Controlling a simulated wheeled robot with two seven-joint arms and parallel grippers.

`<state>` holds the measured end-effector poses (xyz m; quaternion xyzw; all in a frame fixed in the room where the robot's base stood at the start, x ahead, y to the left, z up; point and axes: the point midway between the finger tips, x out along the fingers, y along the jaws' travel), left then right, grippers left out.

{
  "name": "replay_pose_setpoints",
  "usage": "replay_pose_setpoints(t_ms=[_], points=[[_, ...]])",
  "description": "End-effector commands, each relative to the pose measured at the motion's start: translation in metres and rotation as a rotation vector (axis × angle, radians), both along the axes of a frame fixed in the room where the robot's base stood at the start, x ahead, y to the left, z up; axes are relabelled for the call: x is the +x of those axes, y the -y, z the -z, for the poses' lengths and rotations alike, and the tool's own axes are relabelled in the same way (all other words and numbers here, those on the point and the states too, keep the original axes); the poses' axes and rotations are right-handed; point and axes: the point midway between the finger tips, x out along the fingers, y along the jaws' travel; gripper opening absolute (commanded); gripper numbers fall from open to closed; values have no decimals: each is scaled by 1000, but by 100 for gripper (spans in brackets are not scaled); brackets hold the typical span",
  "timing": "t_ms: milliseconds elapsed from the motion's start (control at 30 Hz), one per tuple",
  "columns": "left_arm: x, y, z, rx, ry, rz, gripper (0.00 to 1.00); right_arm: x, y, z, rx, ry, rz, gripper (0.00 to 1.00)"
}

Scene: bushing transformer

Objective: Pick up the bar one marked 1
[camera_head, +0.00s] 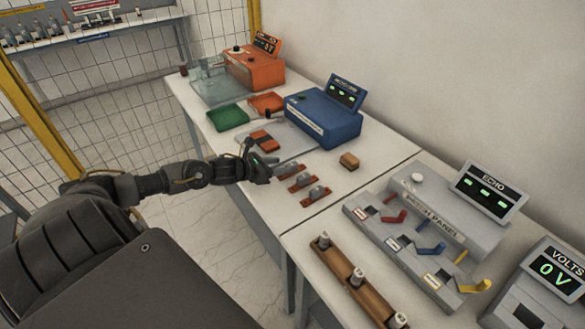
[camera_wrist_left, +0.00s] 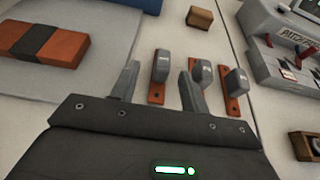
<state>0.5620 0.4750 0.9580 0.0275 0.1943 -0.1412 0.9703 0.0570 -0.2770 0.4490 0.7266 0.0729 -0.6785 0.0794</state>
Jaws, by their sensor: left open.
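Several grey upright bars on orange-brown bases stand in a row near the table's front edge, among them one bar (camera_head: 288,168), a second (camera_head: 301,183) and a third (camera_head: 316,194). Their markings are too small to read, so I cannot tell which is marked 1. My left gripper (camera_head: 264,169) is open beside the row's far end. In the left wrist view, the leftmost bar (camera_wrist_left: 160,66) shows between its two fingertips, a little beyond them; contact is not visible. The other two bars (camera_wrist_left: 201,74) (camera_wrist_left: 236,84) stand right of the fingers. My right gripper is not in view.
An orange block with a dark band (camera_head: 262,141) lies on a pale tray beside the gripper. A blue device (camera_head: 322,118) and small brown block (camera_head: 349,160) stand behind the bars. A grey patch panel (camera_head: 430,235) and wooden rack (camera_head: 350,278) occupy the nearer table.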

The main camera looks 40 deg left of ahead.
Motion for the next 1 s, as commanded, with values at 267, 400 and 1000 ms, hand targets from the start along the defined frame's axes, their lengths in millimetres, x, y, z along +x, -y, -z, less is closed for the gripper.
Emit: replay_pose_setpoints(t_ms=[267,400,1000], points=[[8,4,2,-1,0,3,45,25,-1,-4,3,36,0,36],[22,10,4,-6,0,2,45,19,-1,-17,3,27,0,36],[51,20,23,1,-1,4,40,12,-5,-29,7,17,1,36]])
